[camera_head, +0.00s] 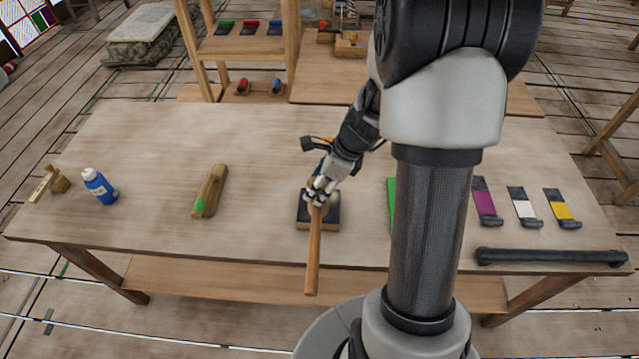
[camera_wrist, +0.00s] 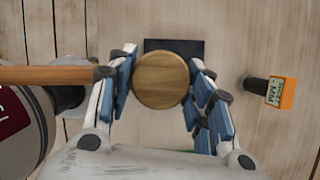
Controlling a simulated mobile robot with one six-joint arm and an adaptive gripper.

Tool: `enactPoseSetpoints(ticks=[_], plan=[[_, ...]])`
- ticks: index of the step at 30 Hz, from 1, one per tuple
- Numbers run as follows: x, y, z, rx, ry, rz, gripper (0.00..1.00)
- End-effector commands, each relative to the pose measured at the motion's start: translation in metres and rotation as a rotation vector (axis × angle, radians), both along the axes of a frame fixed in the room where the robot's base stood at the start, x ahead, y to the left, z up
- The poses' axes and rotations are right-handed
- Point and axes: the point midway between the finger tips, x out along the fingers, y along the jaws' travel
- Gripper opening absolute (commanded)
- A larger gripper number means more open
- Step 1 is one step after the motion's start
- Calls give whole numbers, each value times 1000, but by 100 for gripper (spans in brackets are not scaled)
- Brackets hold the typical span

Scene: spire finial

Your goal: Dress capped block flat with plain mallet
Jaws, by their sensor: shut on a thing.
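My gripper (camera_head: 318,190) is shut on a wooden mallet. In the wrist view the round end of the mallet head (camera_wrist: 160,80) sits between the two blue-padded fingers, and its handle (camera_wrist: 50,75) runs out to the left. In the head view the handle (camera_head: 313,260) points toward the table's front edge and past it. A square block with a dark top (camera_head: 328,214) lies on the table under the mallet head. Its dark top also shows behind the mallet head in the wrist view (camera_wrist: 183,47). I cannot tell whether the mallet touches the block.
On the table (camera_head: 150,150) stand a blue bottle (camera_head: 99,186), a wooden piece with a green end (camera_head: 209,191) and a small wooden item (camera_head: 50,184). At right are purple (camera_head: 485,202), white (camera_head: 523,207) and yellow (camera_head: 562,208) pieces and a dark bar (camera_head: 550,257). An orange-ended tool (camera_wrist: 280,92) lies near the block.

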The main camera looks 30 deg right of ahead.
Motion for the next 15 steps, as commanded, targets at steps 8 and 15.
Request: enactPoseSetpoints(ticks=[8,15], plan=[[0,0,-5,0,-1,0,9],[0,0,-35,1,1,-2,9]])
